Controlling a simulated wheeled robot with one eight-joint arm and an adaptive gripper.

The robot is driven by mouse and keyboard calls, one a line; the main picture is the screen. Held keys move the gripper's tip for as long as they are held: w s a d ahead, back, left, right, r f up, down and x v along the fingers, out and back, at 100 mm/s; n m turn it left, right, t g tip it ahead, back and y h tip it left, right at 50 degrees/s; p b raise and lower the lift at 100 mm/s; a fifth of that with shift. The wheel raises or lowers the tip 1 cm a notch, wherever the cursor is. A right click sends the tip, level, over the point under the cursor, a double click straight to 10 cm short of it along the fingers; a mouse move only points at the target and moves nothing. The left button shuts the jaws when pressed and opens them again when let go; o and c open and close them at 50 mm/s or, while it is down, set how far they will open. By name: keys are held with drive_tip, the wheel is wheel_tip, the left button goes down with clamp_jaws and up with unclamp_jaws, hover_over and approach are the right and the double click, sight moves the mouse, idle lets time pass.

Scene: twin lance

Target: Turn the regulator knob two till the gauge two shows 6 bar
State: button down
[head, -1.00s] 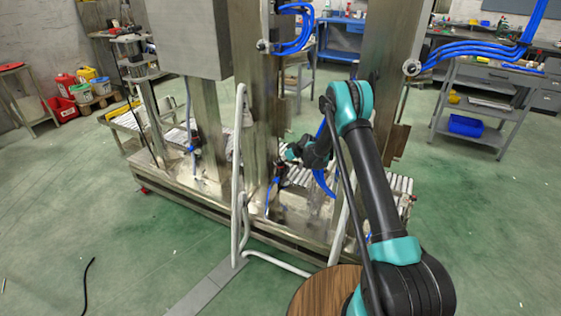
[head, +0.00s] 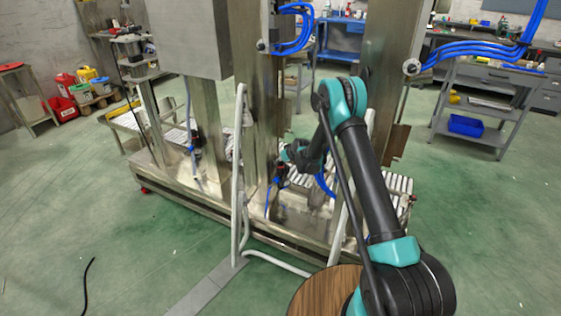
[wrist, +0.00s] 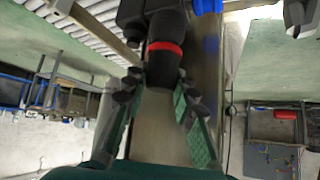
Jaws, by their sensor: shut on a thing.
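A black regulator (head: 281,172) is mounted low on the middle steel post in the head view. Its dark knob (wrist: 161,64), below a red ring, fills the gap between my finger pads in the wrist view; I take it for regulator knob two. My gripper (wrist: 158,88) is shut on this knob, one finger on each side. In the head view my wrist reaches in from the right to this regulator. I cannot make out gauge two or its reading in either view.
A similar regulator (head: 194,142) sits on the left post. A bent white tube frame (head: 238,180) stands in front of the machine, close to my arm. Blue hoses (head: 325,182) hang near the regulator. The green floor (head: 130,260) in front is mostly clear.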

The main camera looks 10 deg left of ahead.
drive_tip(key=c, duration=1.2)
unclamp_jaws()
drive_tip(key=v, duration=1.2)
